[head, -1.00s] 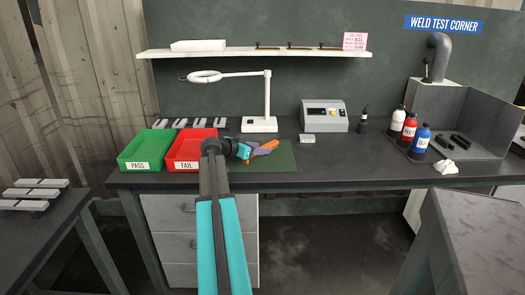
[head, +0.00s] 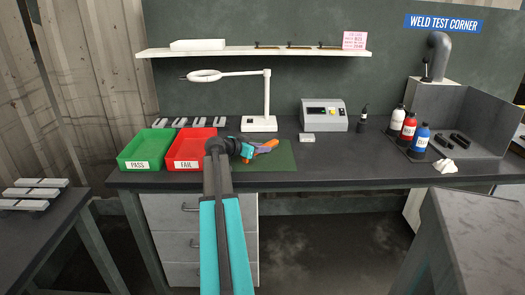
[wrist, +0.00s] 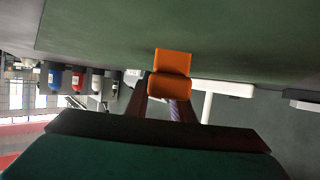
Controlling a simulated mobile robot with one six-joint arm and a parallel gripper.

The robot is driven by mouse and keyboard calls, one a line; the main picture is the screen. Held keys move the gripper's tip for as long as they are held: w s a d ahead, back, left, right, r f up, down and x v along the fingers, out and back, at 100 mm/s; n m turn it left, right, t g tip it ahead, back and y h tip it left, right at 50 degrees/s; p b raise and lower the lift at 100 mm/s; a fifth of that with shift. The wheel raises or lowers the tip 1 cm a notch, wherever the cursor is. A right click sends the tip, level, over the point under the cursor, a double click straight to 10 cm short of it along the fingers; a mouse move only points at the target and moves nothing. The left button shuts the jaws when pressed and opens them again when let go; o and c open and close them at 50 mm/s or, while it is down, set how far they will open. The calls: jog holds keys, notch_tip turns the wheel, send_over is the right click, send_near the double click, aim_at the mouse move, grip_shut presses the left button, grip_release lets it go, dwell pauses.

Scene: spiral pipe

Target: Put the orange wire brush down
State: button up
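The orange wire brush (head: 266,146) is at the tip of my gripper (head: 253,151), over the green mat (head: 282,160). In the wrist view, its orange body (wrist: 172,72) sits at the ends of the two dark fingers (wrist: 165,108), which close in on it. The mat surface fills the top of that view, close to the brush. I cannot tell whether the brush touches the mat. The gripper and wrist hide part of the brush and the mat's left side.
A red FAIL bin (head: 187,160) and a green PASS bin (head: 139,155) stand left of the mat. A white lamp (head: 260,125) stands behind it. A grey control box (head: 324,115) and bottles (head: 409,128) are farther right. The bench right of the mat is clear.

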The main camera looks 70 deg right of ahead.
grip_shut()
jog(key=shift+r, duration=0.1)
jog(key=shift+r, duration=1.55)
jog(key=shift+a+r, duration=0.15)
jog(key=shift+a, duration=0.05)
jog(key=s+a, duration=0.1)
jog(key=a, duration=0.4)
jog(key=s+a+r+b, duration=0.1)
jog(key=s+a, duration=0.1)
jog(key=a, duration=0.2)
jog(key=s+a, duration=0.2)
jog(key=a, duration=0.3)
jog(key=shift+s+a+r, duration=0.2)
jog(key=shift+s+a, duration=0.05)
jog(key=shift+a, duration=0.05)
jog(key=shift+w, duration=0.15)
